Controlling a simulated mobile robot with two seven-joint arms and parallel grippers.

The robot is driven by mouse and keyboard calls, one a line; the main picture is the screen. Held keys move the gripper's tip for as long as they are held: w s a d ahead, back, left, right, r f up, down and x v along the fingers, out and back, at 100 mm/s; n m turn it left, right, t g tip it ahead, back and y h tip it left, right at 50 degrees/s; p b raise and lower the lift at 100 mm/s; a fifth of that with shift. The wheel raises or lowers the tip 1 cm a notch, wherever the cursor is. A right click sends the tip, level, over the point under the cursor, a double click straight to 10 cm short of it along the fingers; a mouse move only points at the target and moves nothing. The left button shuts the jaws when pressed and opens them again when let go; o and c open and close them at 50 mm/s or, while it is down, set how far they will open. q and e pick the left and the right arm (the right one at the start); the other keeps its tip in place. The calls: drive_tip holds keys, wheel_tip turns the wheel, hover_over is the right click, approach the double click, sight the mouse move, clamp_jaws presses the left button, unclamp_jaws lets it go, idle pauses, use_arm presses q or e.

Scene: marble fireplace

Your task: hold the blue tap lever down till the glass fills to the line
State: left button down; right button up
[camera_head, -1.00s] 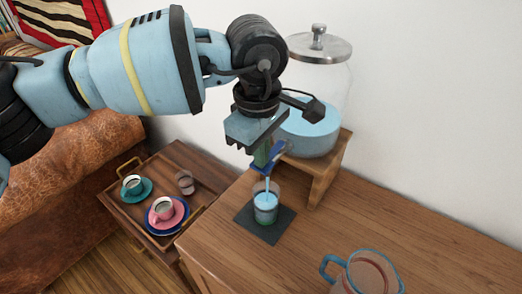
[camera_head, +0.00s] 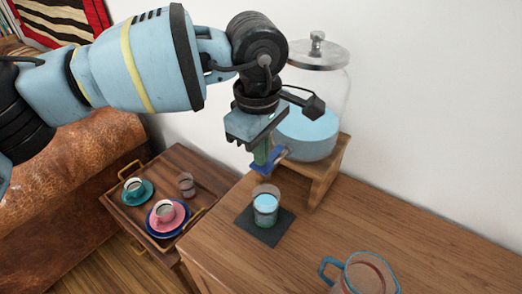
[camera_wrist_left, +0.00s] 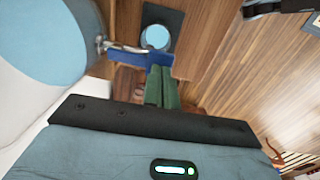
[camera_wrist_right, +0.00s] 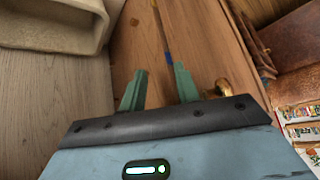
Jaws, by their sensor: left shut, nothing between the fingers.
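The glass (camera_head: 265,207) stands upright on a dark square mat (camera_head: 247,228) below the tap and holds light-blue liquid high up its side. Its fill line is too small to make out. The blue tap lever (camera_head: 276,160) sticks out from the big glass dispenser (camera_head: 322,133); no stream falls from the tap. My left gripper (camera_head: 261,158) is shut and empty, its green fingertips right beside the lever. In the left wrist view the lever (camera_wrist_left: 142,57) lies just beyond the fingertips (camera_wrist_left: 161,72); I cannot tell whether they touch. My right gripper (camera_wrist_right: 158,82) is open and empty.
The dispenser rests on a wooden stand (camera_head: 327,178). A blue-handled mug (camera_head: 366,274) stands at the front of the cabinet top (camera_head: 430,240).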

sight(260, 167)
use_arm(q)
wheel_tip(260, 167, up, 8)
drive_tip(key=shift+s+a+f, duration=0.15)
drive_tip(key=shift+s, duration=0.05)
idle(0.5)
idle(1.5)
